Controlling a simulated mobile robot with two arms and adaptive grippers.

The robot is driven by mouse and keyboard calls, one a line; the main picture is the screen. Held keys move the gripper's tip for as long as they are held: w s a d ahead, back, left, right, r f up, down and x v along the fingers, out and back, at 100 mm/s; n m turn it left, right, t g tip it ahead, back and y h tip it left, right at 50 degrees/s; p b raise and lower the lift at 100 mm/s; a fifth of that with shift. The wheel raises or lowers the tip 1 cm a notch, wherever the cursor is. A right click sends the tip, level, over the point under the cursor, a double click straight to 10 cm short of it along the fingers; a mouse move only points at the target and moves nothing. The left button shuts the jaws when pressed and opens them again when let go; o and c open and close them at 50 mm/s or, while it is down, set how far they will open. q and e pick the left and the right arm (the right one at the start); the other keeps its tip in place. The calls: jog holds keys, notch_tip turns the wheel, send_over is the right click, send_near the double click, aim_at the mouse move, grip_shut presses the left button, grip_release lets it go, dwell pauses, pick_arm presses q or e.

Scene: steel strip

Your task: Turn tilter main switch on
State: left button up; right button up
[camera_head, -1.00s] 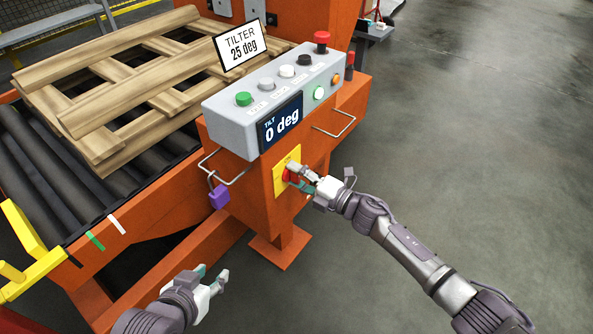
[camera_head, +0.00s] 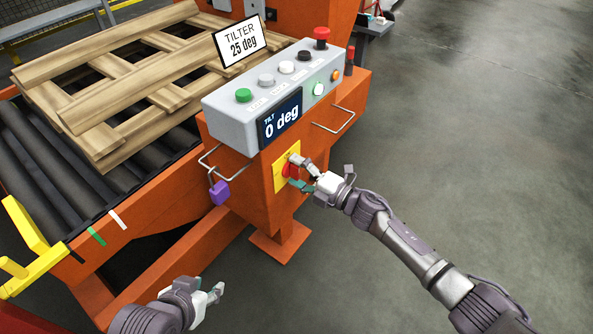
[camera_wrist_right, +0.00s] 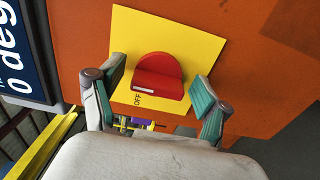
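The tilter main switch is a red rotary knob (camera_wrist_right: 158,76) on a yellow plate (camera_wrist_right: 190,48). Its white mark lies next to the printed word OFF. In the head view, the red knob (camera_head: 290,171) sits on the front of the orange post below the control box. My right gripper (camera_head: 301,173) is at the switch. In the right wrist view, its teal-padded fingers (camera_wrist_right: 158,97) are spread, one on each side of the knob, with visible gaps. My left gripper (camera_head: 208,291) is open and empty, low in the head view, away from the switch.
The grey control box (camera_head: 225,117) above carries several buttons and a display (camera_head: 281,120) reading 0 deg. A sign (camera_head: 240,42) reads TILTER 25 deg. A purple padlock (camera_head: 219,192) hangs left of the switch. A wooden pallet (camera_head: 100,132) lies on rollers. Floor to the right is clear.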

jog(key=v, duration=1.2)
dwell(0.4)
